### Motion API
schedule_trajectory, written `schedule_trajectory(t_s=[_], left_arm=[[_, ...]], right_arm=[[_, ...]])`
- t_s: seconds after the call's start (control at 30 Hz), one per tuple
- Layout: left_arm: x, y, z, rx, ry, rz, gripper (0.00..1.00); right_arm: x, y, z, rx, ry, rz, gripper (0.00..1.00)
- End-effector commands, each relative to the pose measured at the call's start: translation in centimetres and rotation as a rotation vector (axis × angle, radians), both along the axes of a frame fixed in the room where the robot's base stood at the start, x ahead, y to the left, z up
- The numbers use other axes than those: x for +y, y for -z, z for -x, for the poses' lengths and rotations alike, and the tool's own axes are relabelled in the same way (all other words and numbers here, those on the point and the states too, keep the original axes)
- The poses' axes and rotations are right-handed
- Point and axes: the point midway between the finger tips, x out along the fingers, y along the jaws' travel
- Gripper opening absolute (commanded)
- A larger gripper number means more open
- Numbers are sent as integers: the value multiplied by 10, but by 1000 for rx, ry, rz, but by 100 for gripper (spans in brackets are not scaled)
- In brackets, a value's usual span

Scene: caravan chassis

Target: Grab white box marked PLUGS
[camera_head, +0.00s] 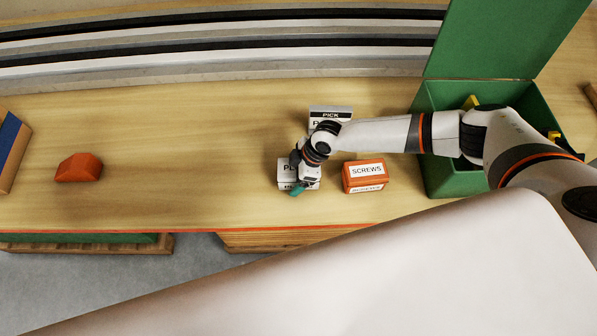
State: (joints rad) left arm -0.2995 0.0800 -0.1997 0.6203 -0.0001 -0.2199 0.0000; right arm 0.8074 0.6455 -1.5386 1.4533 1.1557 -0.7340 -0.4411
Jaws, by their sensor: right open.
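The white box marked PLUGS (286,171) stands on the wooden bench, left of the orange SCREWS box. Its label is partly covered by my right gripper, and only the first letters show. My right gripper (299,187) is open and reaches over the right part of the white box from the upper right. Whether its fingers touch the box cannot be told. My left gripper is not in view.
The orange SCREWS box (364,176) stands close to the right of my gripper. An open green box (446,184) is at the right. An orange block (79,168) lies far left, with clear bench between.

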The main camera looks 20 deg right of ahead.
Motion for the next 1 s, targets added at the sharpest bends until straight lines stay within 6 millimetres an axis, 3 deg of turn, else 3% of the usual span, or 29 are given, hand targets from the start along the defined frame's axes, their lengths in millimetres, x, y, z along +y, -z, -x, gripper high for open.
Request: schedule_trajectory(t_s=[0.3, 0.67, 1.0], left_arm=[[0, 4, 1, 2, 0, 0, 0], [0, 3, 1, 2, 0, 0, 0], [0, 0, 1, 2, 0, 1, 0]], right_arm=[[0, 4, 0, 0, 0, 0, 85], [0, 4, 0, 0, 0, 0, 28], [0, -5, -1, -2, -1, -2, 28]])
